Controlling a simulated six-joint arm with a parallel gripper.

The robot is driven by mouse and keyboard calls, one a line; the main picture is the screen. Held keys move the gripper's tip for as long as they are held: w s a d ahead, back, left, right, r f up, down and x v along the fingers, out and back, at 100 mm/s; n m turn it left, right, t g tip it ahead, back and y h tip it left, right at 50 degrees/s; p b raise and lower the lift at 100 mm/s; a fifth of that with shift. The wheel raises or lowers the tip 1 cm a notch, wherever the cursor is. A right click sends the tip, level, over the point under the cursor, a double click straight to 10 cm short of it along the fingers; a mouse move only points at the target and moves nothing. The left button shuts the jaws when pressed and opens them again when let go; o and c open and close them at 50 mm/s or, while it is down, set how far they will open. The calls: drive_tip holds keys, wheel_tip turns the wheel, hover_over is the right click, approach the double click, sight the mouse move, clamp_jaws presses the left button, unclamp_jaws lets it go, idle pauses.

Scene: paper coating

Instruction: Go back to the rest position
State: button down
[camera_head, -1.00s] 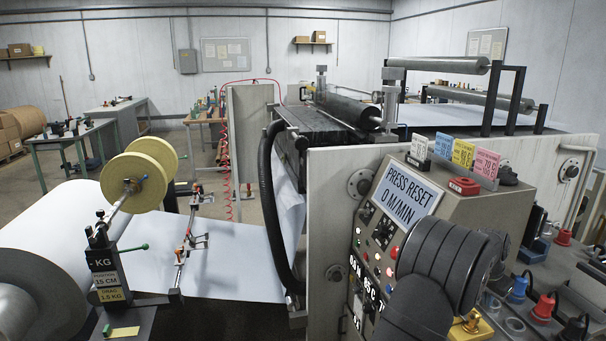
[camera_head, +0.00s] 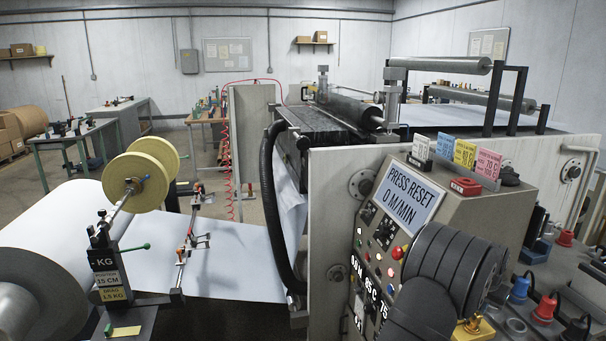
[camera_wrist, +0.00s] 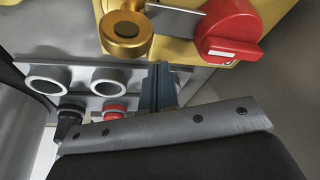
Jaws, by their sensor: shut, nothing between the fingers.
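My gripper (camera_wrist: 158,80) shows in the wrist view as narrow blue-grey fingers, closed together and empty, rising behind a grey metal plate. The fingers point toward a panel with grey ring sockets and a yellow-gold area. Whether they touch anything there is hard to tell. In the head view my dark arm covers the lower right part of the control console (camera_head: 480,208), and the gripper itself is hidden. The console display (camera_head: 400,194) reads "PRESS RESET 0 M/MIN".
In the wrist view, a brass knob (camera_wrist: 126,32) and a red handle (camera_wrist: 228,30) sit close beyond the fingers. The head view shows a paper roll (camera_head: 65,240), a white web (camera_head: 215,262), rollers (camera_head: 345,105), and blue and red connectors (camera_head: 519,288) right of my arm.

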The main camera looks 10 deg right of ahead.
drive_tip(key=shift+w+d+n+t, duration=0.1)
drive_tip(key=shift+w+n+t, duration=0.05)
drive_tip(key=shift+n, duration=0.4)
drive_tip(key=shift+w+d+n+t, duration=0.1)
drive_tip(key=shift+n+t, duration=0.05)
drive_tip(key=shift+n, duration=0.4)
